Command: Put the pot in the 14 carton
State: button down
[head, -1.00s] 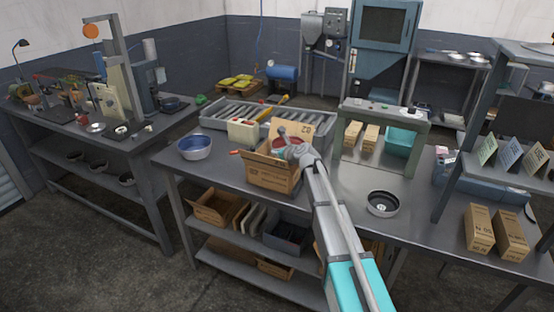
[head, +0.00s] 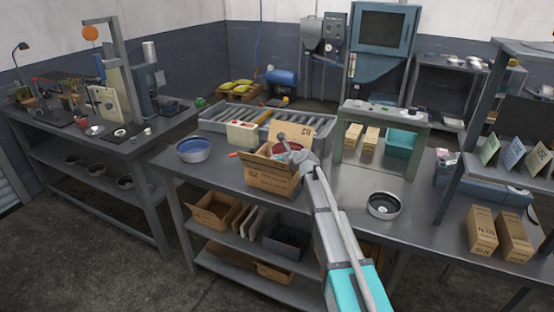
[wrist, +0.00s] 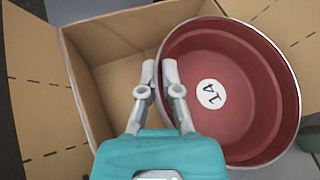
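The pot (wrist: 235,120) has a red inside, a pale metal rim and a round label reading 14. In the wrist view it covers the right part of an open cardboard carton (wrist: 85,75). In the head view the pot (head: 287,147) shows red at the mouth of that carton (head: 272,181), whose front and raised flap appear to read B2. I cannot tell whether the pot touches the carton floor. My gripper (wrist: 159,72) has its narrow-set fingers on either side of the pot's left rim and appears shut on it.
A blue bowl (head: 194,149) stands left of the carton, and a cream box (head: 242,132) behind it. A dark round pan (head: 383,205) lies on the bench to the right. Two closed cartons (head: 482,230) stand farther right. A green frame (head: 385,115) rises behind.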

jog(key=shift+f, duration=0.15)
jog(key=c, duration=0.8)
grip_release()
jog(key=shift+r+p, duration=0.7)
jog(key=shift+r, duration=0.05)
jog(key=p+v, duration=0.4)
jog(key=v, duration=0.8)
